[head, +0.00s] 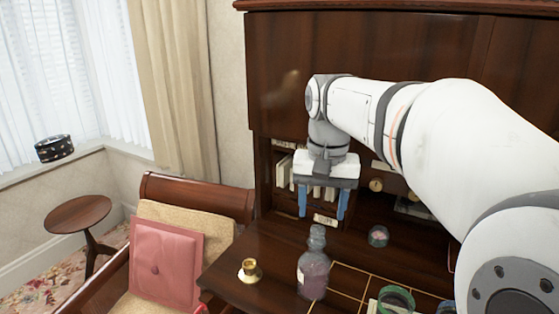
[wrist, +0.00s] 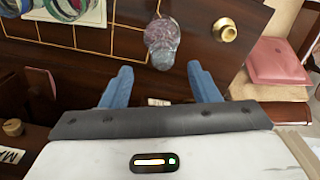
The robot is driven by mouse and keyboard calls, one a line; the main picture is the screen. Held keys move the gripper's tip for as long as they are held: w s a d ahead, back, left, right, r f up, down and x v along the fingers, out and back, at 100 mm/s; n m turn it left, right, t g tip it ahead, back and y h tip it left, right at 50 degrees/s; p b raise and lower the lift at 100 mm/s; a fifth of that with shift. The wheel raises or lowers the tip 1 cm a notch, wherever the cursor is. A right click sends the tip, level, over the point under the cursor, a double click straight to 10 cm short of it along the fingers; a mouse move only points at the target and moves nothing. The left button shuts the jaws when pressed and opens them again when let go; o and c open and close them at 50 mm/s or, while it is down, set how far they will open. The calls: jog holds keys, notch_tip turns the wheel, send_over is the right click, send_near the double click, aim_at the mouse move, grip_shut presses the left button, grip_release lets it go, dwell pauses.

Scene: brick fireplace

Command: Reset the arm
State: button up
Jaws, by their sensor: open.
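My arm reaches in from the right in the head view, over a dark wooden desk (head: 238,287). My gripper (head: 320,212) points down in front of the desk's shelves, with its two blue fingers apart and nothing between them. The fingers also show in the wrist view (wrist: 162,92), open and empty. A glass bottle (head: 313,268) stands on the desk just below and in front of the gripper, apart from it. The bottle shows in the wrist view (wrist: 162,42) beyond the fingertips.
A brass candle holder (head: 250,271) stands left of the bottle. A round dark-rimmed object (head: 378,236) and a green ring-shaped object (head: 396,299) are on the right. A chair with a pink cushion (head: 166,264) and a small round table (head: 77,213) stand left.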

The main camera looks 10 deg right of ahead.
jog(key=s+f+n+t, duration=0.3)
jog(key=s+f, duration=0.9)
jog(key=s, duration=0.1)
jog(key=shift+s+d+f, duration=0.1)
jog(key=shift+d+f, duration=0.05)
jog(key=shift+c, duration=0.2)
